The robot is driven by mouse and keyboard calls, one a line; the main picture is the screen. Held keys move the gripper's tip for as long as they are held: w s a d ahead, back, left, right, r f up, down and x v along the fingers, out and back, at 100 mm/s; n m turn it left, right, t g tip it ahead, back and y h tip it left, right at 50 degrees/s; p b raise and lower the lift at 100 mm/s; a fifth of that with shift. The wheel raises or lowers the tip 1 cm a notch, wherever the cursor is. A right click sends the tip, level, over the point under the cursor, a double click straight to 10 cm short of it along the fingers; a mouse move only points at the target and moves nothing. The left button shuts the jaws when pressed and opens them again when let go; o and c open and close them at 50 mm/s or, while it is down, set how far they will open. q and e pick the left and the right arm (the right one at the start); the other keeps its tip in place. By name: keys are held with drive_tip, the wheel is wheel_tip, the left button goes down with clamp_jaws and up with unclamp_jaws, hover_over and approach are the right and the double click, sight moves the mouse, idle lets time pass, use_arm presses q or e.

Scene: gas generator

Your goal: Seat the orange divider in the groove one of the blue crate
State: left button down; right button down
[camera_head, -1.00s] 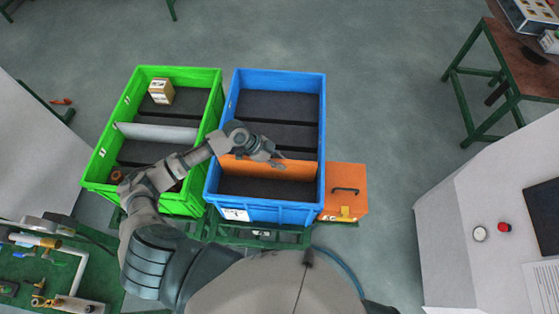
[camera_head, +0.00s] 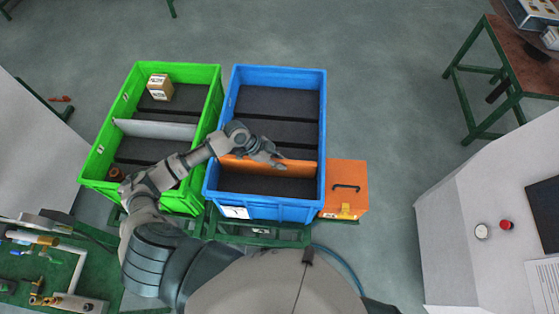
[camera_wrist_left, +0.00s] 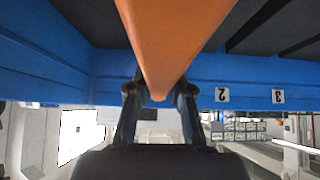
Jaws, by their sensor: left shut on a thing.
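The blue crate (camera_head: 322,120) stands in the middle of the head view, with dark grooves across its grey floor. The orange divider (camera_head: 290,168) stands across the near part of the crate, spanning most of its width. In the left wrist view the divider (camera_wrist_left: 172,35) runs away from between the fingers. My left gripper (camera_head: 279,163) is over the crate at the divider's top edge; its fingers (camera_wrist_left: 160,95) are shut on the divider. Number labels 2 and 3 (camera_wrist_left: 278,97) show on the crate wall. Whether the divider's lower edge sits in a groove is hidden. My right gripper is not in view.
A green crate (camera_head: 215,105) stands at left, holding a white divider (camera_head: 155,130) and a cardboard box (camera_head: 160,87). An orange case (camera_head: 347,185) with a black handle adjoins the blue crate's right side. A brown table (camera_head: 525,70) is at upper right; grey floor lies clear between.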

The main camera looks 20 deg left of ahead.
use_arm(q)
drive_tip(key=shift+f, duration=0.25)
drive_tip(key=c, duration=1)
unclamp_jaws()
drive_tip(key=v, duration=1.2)
drive_tip(key=shift+f, duration=0.1)
